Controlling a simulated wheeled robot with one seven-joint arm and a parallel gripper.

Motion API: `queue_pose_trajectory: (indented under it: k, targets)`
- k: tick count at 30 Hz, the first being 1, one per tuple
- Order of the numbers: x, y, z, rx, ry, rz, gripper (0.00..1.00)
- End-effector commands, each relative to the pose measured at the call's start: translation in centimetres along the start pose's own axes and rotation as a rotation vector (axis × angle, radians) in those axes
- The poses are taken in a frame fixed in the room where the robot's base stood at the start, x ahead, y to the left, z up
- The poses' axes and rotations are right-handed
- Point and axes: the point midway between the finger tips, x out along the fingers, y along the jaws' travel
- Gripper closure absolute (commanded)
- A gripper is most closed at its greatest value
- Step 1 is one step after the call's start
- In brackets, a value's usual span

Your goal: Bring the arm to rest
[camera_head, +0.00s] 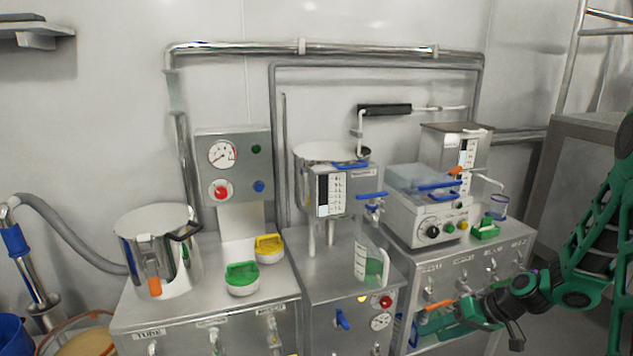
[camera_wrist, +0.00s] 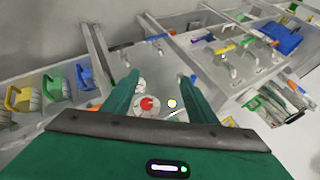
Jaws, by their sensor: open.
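My green arm (camera_head: 598,240) comes in from the right in the head view. It is bent, with its black wrist joint (camera_head: 520,290) low in front of the right cabinet. My gripper (camera_wrist: 158,78) shows in the wrist view with its two green fingers apart and nothing between them. Behind the gap lie a steel panel and a red button (camera_wrist: 147,104), and I cannot tell how far off they are. In the head view the gripper is partly hidden low beside the right cabinet, and its fingertips are not clear.
Steel cabinets carry a pot (camera_head: 160,255), a green-lidded tub (camera_head: 242,279), a yellow-lidded tub (camera_head: 269,248), a measuring jug (camera_head: 372,262) and a water-bath unit (camera_head: 432,207). A small cup (camera_head: 500,206) stands at the right cabinet's back. Valve handles stick out from the cabinet fronts near my arm.

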Motion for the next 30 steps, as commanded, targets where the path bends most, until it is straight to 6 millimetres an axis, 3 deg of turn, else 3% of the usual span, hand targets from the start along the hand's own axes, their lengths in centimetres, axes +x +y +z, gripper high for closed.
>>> queue_pose_trajectory:
  k: [17,30]
  targets:
    - [-15.5,-2.5,7.1,0.142,-0.222,0.407,0.47]
    - [-26.5,-6.5,15.4,0.419,-0.223,0.624,0.47]
